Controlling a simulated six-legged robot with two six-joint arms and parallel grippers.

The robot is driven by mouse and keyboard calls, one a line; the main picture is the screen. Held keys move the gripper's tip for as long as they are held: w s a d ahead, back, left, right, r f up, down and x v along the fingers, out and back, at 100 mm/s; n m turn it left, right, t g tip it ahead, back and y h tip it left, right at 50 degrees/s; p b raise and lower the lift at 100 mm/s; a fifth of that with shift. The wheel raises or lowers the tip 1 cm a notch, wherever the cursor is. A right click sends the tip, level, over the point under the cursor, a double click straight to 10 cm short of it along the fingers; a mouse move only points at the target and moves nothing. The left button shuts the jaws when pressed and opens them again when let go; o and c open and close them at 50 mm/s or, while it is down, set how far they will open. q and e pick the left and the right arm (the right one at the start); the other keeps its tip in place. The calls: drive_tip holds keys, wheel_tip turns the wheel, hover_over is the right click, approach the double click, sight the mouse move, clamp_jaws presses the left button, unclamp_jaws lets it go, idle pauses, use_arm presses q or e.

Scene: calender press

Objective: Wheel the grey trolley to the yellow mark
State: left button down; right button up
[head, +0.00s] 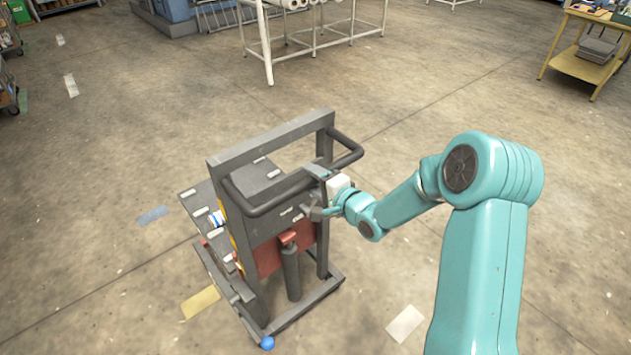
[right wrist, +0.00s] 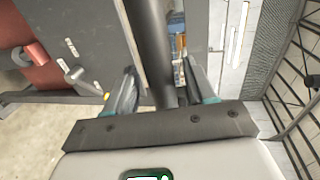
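The grey trolley (head: 268,140) stands upright on the concrete floor, left of centre in the head view. It has a dark curved push handle (head: 272,203) and a red part low on its frame. My right gripper (head: 322,190) is at the right end of this handle. In the right wrist view, the dark handle bar (right wrist: 150,40) passes between my two fingers, with narrow gaps beside it, so they look open around it. A dull yellow patch (head: 200,302) lies on the floor just left of the trolley's base. My left gripper is not in view.
A white patch (head: 405,323) lies right of the trolley and a blue-grey patch (head: 153,215) to its left. A white metal rack (head: 268,62) stands behind, and a yellow table (head: 585,68) at the far right. The floor around the trolley is mostly clear.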

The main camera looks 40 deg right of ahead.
drive_tip(key=shift+s+f, duration=0.15)
drive_tip(key=shift+s, duration=0.15)
drive_tip(key=b+v, duration=0.3)
drive_tip(key=v, duration=1.3)
wheel_tip(320, 180, up, 5)
drive_tip(key=w+t+y, duration=0.2)
drive_tip(key=d+f+n+y+b, duration=0.6)
drive_tip(key=f+b, duration=0.5)
drive_tip(key=b, duration=0.4)
drive_tip(key=p+x, duration=0.1)
drive_tip(key=x, duration=1.6)
drive_tip(key=shift+r, duration=0.15)
clamp_jaws()
